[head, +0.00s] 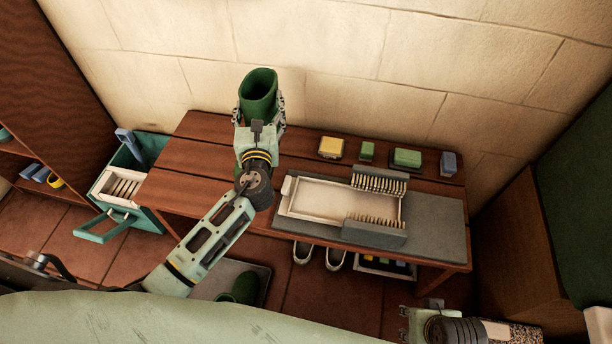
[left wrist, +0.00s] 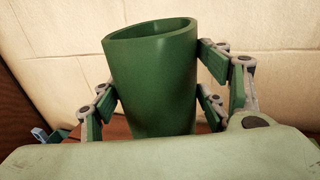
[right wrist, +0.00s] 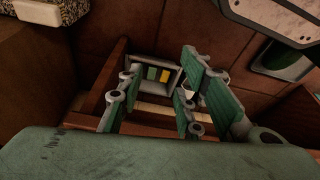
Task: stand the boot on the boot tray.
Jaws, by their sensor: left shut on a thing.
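A green boot (head: 259,86) is held upright, opening upward, at the back edge of the wooden bench. My left gripper (head: 260,112) is shut on it, with a finger on each side of the shaft. The boot's shaft also fills the middle of the left wrist view (left wrist: 155,80); its foot is hidden. A second green boot (head: 243,288) is on the floor, on or beside a flat grey tray (head: 262,270) that my left arm partly covers. My right gripper shows in the right wrist view (right wrist: 155,105), open and empty, low at the right.
The wooden bench (head: 190,160) carries a white tray (head: 325,200) with brushes on a grey mat, and several small blocks behind. A teal cabinet (head: 118,185) with an open drawer stands left. Pale shoes (head: 335,258) and a crate (head: 385,268) sit under the bench.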

